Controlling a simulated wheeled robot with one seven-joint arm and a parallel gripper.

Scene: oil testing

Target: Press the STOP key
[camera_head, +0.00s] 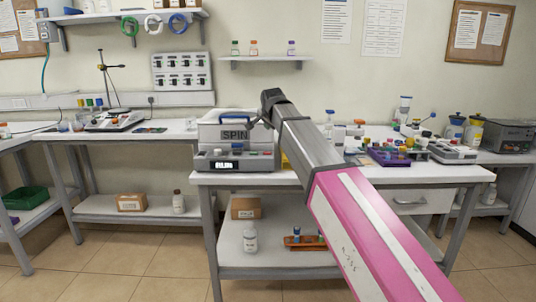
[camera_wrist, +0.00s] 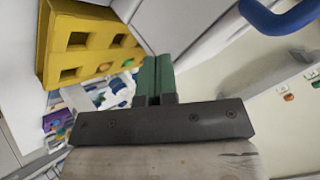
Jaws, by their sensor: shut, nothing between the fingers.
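The white device marked SPIN (camera_head: 235,134) stands at the left end of the middle bench. Its grey front panel (camera_head: 234,164) carries a lit display (camera_head: 224,165) and small coloured keys. The key labels are too small to read, so I cannot tell which one is STOP. My arm reaches in from the lower right, with its end beside the device's right side. My gripper (camera_wrist: 156,72) is shut and empty in the wrist view, its green fingers together near a pale casing. No keys show in the wrist view.
A yellow rack with square holes (camera_wrist: 80,45) is close to my gripper at upper left in the wrist view. A blue handle (camera_wrist: 285,15) is at upper right. A purple rack (camera_head: 390,157) and bottles stand right of my arm on the bench.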

